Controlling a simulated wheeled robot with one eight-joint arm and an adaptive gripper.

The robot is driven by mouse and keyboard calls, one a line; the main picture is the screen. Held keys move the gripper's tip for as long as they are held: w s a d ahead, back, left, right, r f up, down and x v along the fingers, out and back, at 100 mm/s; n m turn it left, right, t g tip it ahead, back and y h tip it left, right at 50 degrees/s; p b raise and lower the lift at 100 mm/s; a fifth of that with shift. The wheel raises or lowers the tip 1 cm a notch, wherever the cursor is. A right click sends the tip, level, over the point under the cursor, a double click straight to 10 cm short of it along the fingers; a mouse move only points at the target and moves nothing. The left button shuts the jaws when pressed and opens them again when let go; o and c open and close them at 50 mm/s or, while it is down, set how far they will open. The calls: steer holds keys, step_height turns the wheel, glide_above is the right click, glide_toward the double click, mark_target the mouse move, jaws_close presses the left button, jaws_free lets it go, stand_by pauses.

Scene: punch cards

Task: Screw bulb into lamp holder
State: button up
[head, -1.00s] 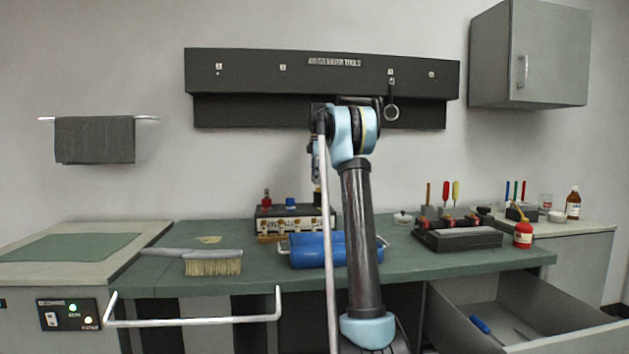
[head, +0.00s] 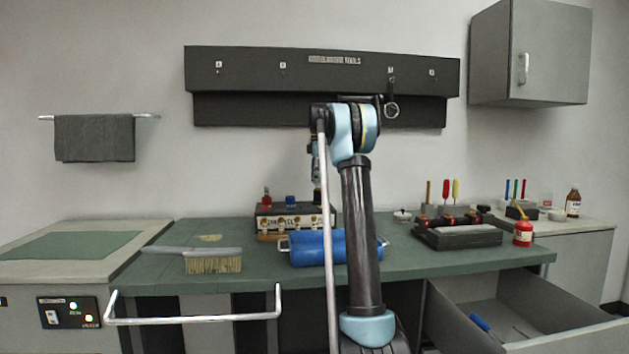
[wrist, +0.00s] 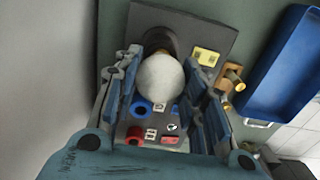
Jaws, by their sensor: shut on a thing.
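A round white bulb (wrist: 160,80) is between the two fingers of my gripper (wrist: 161,66) in the wrist view. The fingers are shut on it, one on each side. Beyond the bulb is a dark round lamp holder (wrist: 182,40) on a dark plate. The bulb covers part of the holder, so I cannot tell whether its base touches or sits in it. In the head view my arm mostly hides the gripper, which is above the right end of a terminal box (head: 290,221).
A brush (head: 213,262) lies to the left. A dark tool tray (head: 458,236) and a red bottle (head: 523,233) stand to the right. An open drawer (head: 545,318) juts out at lower right.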

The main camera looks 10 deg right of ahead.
steer(key=shift+f, duration=0.2)
stand_by(0.5)
steer(key=m, duration=0.8)
steer(key=shift+w, duration=0.1)
steer(key=m, duration=0.4)
steer(key=shift+d, duration=0.1)
steer(key=shift+m, duration=2.1)
steer(key=o, duration=1)
